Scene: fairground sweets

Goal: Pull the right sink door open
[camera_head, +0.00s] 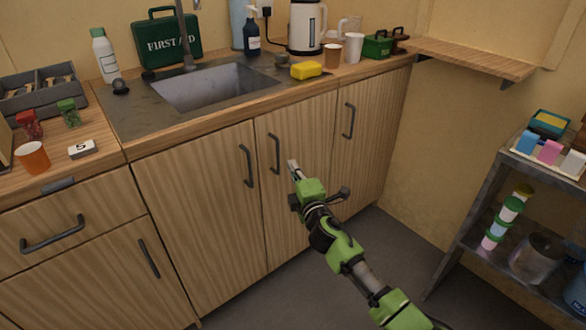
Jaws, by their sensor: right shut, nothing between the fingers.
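The right sink door (300,133) is a wooden cabinet front below the worktop, beside the left sink door (190,195). It looks shut and flush with its neighbours. Its dark upright handle (274,153) is near its left edge, and the left door's handle (246,165) is close by. My green and black right gripper (293,165) is in front of the right sink door, its tips just right of the handle and a little low. It is shut and empty. I cannot tell its gap to the door. My left gripper is not in view.
Another door with a handle (349,120) is to the right. The sink (215,84), a yellow sponge (307,70) and several cups and bottles are above on the worktop. A grey shelf rack (476,208) stands at right. The floor (400,240) between is clear.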

